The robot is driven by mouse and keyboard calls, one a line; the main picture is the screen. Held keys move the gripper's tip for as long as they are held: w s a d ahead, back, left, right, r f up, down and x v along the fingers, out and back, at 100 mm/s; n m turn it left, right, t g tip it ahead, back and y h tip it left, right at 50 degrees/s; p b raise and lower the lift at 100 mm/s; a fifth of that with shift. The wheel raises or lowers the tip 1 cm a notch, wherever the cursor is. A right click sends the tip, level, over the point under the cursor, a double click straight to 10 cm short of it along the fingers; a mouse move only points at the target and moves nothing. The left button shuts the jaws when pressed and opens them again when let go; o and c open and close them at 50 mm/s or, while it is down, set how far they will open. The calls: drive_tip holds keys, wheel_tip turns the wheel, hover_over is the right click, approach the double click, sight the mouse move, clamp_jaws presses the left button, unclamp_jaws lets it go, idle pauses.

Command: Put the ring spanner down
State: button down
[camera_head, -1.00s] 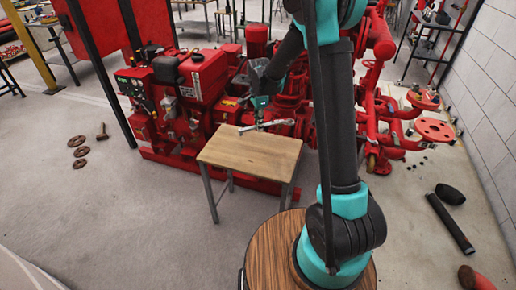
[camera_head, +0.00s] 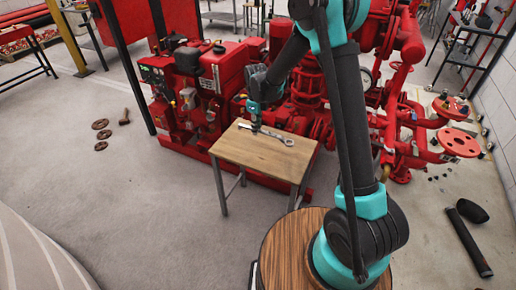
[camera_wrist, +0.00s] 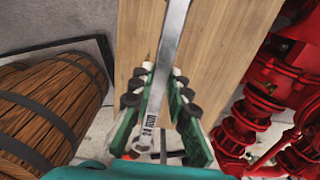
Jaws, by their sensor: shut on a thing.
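The ring spanner (camera_head: 277,137) is a silver bar with a ring at its right end in the head view. It lies flat on or just above the small wooden-topped table (camera_head: 240,151); I cannot tell if it touches. My gripper (camera_head: 256,127) points down at the spanner's left part. In the wrist view, my gripper (camera_wrist: 162,88) is shut on the spanner (camera_wrist: 174,35), its fingers on both sides of the shaft. The shaft runs over the pale tabletop (camera_wrist: 225,55), with size lettering near the fingers. Part of the spanner's near end is hidden.
A red pump set (camera_head: 205,85) stands directly behind the table, and its red pipes (camera_wrist: 270,90) rise close to the right in the wrist view. A wooden barrel (camera_wrist: 50,112) is at the left there. The bare tabletop around the spanner is clear.

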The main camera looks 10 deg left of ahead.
sight(257, 153)
wheel_tip(257, 153, down, 12)
drive_tip(key=shift+r, duration=0.1)
idle(0.4)
drive_tip(key=c, duration=1.5)
unclamp_jaws()
drive_tip(key=shift+o, duration=0.2)
